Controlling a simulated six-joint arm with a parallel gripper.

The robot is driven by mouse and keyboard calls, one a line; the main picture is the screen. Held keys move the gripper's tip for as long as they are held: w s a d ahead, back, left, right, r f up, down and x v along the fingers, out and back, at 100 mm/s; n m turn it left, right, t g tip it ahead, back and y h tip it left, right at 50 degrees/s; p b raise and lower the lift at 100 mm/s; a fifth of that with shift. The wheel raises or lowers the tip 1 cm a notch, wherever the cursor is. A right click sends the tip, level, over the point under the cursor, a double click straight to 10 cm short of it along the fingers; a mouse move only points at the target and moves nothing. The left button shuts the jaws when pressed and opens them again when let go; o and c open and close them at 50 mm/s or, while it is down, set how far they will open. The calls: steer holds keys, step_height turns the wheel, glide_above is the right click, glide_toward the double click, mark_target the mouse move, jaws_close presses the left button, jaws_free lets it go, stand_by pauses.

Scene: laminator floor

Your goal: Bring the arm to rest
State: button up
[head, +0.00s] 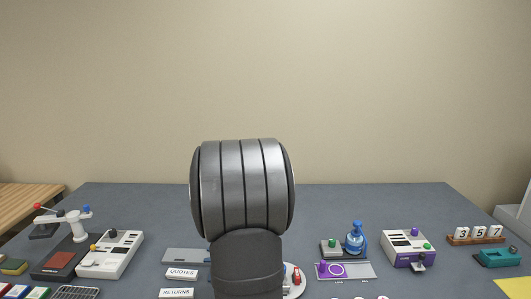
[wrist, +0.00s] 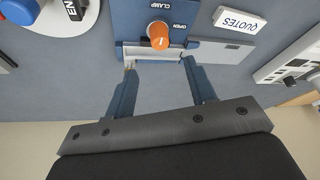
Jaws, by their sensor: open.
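My gripper (wrist: 162,82) shows in the wrist view with its two blue fingers apart and nothing between them. In the head view my arm stands up in the middle of the picture, and my gripper is hidden there.
A grey-blue table (head: 350,205) carries several devices. A QUOTES sign (head: 181,274) and a RETURNS sign (head: 177,293) stand left of my arm. The table's back strip is clear.

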steer(key=v, duration=0.7)
steer(key=x, duration=1.7)
steer(key=shift+w+f, duration=0.15)
steer(key=shift+f, duration=0.15)
steer(key=shift+r+m+h, duration=0.1)
steer(key=shift+m+h, duration=0.5)
steer(key=shift+m, duration=0.8)
steer(key=a+v, duration=0.1)
steer(key=v, duration=1.6)
steer(key=shift+s+d, duration=0.4)
steer(key=shift+d, duration=0.1)
